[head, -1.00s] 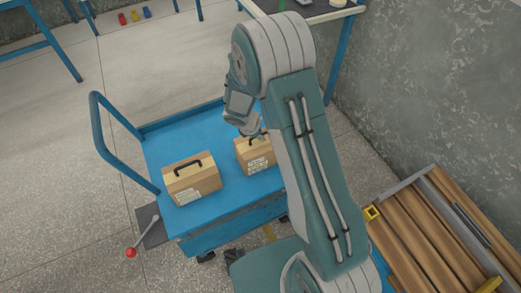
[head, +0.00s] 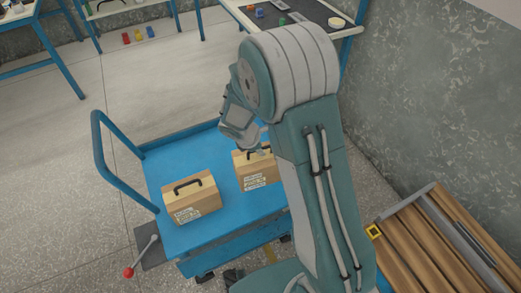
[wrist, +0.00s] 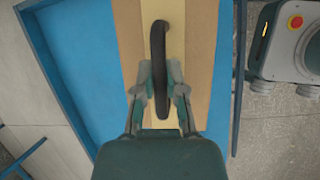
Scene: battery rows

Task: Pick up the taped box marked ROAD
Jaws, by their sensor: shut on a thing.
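Two tan taped boxes with dark carry handles are on the blue cart. The left box (head: 190,200) stands clear, with a pale label on its front. The right box (head: 256,172) is partly hidden by my arm; its label is too small to read, so I cannot tell which is marked ROAD. My gripper (wrist: 160,82) is shut on the dark handle (wrist: 158,45) of the right box (wrist: 203,60), one finger on each side. In the head view my gripper (head: 262,146) is just above that box. I cannot tell whether the box is clear of the cart.
The blue cart (head: 160,172) has a raised push handle (head: 97,150) at left. A red-knobbed lever (head: 128,272) stands by its near left corner. Wooden slats (head: 432,250) lie at right, near a grey wall. Benches stand at the back.

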